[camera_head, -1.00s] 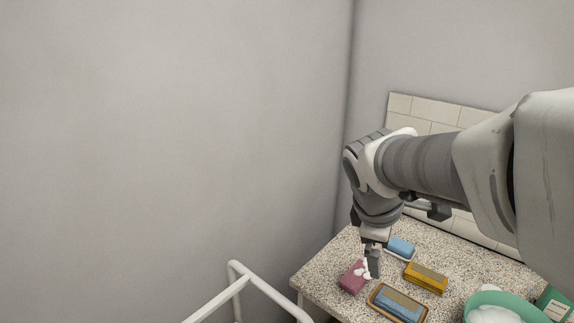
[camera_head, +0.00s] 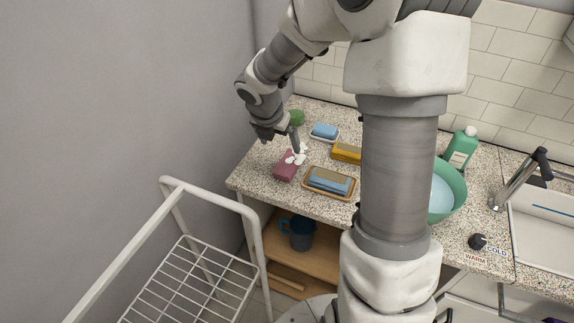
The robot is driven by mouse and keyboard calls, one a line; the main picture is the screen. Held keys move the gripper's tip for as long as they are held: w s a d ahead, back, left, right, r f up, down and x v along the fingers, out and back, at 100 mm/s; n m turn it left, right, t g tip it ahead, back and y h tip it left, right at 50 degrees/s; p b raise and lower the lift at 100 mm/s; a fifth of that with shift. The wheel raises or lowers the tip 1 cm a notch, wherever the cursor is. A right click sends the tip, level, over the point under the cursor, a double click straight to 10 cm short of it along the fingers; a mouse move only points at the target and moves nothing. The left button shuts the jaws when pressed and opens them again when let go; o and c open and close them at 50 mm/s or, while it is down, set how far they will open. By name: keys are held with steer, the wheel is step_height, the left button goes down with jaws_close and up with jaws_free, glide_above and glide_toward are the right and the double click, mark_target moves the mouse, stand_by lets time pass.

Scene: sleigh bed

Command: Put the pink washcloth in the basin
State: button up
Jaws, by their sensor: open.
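The pink washcloth (camera_head: 285,168), a small folded dark-pink block, lies on the speckled counter near its left front corner. My gripper (camera_head: 297,152) points down at the cloth's upper right end, with pale fingertips close to it. The fingers are open; I cannot tell whether they touch the cloth. The green basin (camera_head: 459,192) stands on the counter to the right, with something pale blue-white inside. My arm hides the basin's left part.
A blue sponge on a tray (camera_head: 332,183), a yellow sponge (camera_head: 346,152) and a blue block on a white dish (camera_head: 324,132) lie near the cloth. A green bottle (camera_head: 461,148), faucet (camera_head: 520,180) and sink are right. A white rack (camera_head: 180,230) stands front left.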

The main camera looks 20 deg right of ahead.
mark_target(288, 162)
steer(key=b+x, duration=0.3)
steer(key=x, duration=0.9)
steer(key=shift+d+f, duration=0.15)
steer(key=shift+d, duration=0.1)
steer(key=shift+c, duration=0.2)
steer(key=c, duration=1.4)
steer(key=shift+c, duration=0.2)
